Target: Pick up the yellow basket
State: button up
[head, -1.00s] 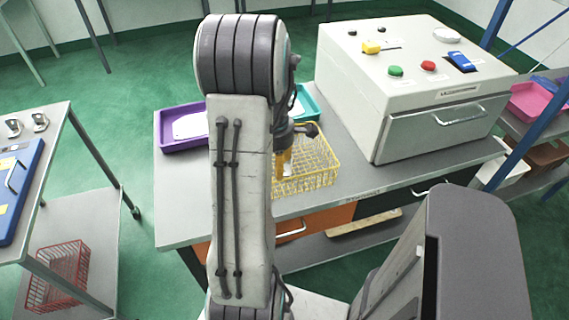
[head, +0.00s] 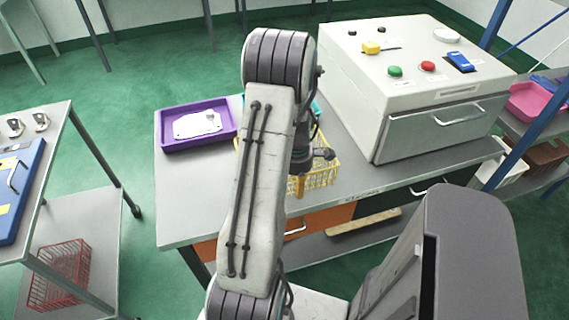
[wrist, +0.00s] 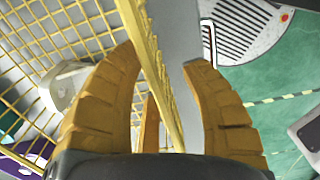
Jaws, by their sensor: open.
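The yellow wire basket (head: 322,172) stands on the grey bench in the head view, partly hidden behind my arm. My gripper (head: 297,187) is low at the basket's near side. In the wrist view, my gripper (wrist: 165,75) is open, with one orange finger on each side of the basket's wall and rim (wrist: 152,62). The left finger is over the mesh side and the right finger is outside. The fingers do not appear closed on the rim. A pale metal casting (wrist: 66,88) shows by the mesh, left of the fingers.
A purple tray (head: 172,144) with a white piece is left of the basket. A teal tray (head: 318,106) is mostly hidden behind my arm. A large white machine (head: 385,120) stands right of the basket. A side table with a red basket (head: 60,272) is at left.

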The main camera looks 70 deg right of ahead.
jog(key=shift+f, duration=0.25)
jog(key=shift+c, duration=0.3)
grip_shut()
